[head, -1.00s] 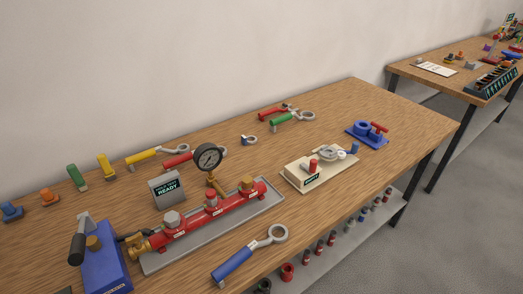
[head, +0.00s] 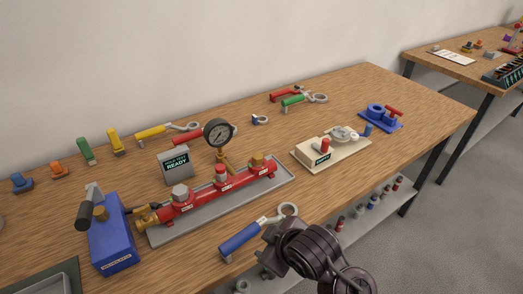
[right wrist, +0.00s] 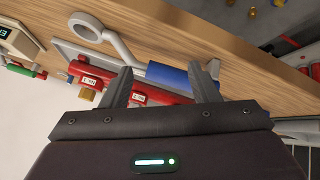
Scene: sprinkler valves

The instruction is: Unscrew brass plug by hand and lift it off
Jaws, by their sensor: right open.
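The red pipe manifold (head: 205,196) lies on a grey tray. A brass plug (head: 257,161) sits upright on its right end; grey plugs stand on its left end and middle. My right gripper (right wrist: 162,82) is open, with nothing held between its fingers. In the head view my dark right arm reaches in at the bottom, in front of the manifold and beside the blue-handled ring wrench (head: 240,237). The gripper is apart from the brass plug. The wrist view shows the blue handle (right wrist: 178,76) and part of the red manifold (right wrist: 91,74) beyond the fingers. My left gripper is out of view.
A pressure gauge (head: 216,133) rises behind the manifold, near a READY sign (head: 175,165). A blue hand pump (head: 112,245) stands left. A beige block (head: 325,158) and blue fixture (head: 383,121) stand right. Coloured wrenches lie behind. The table's front edge is close to my right arm.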

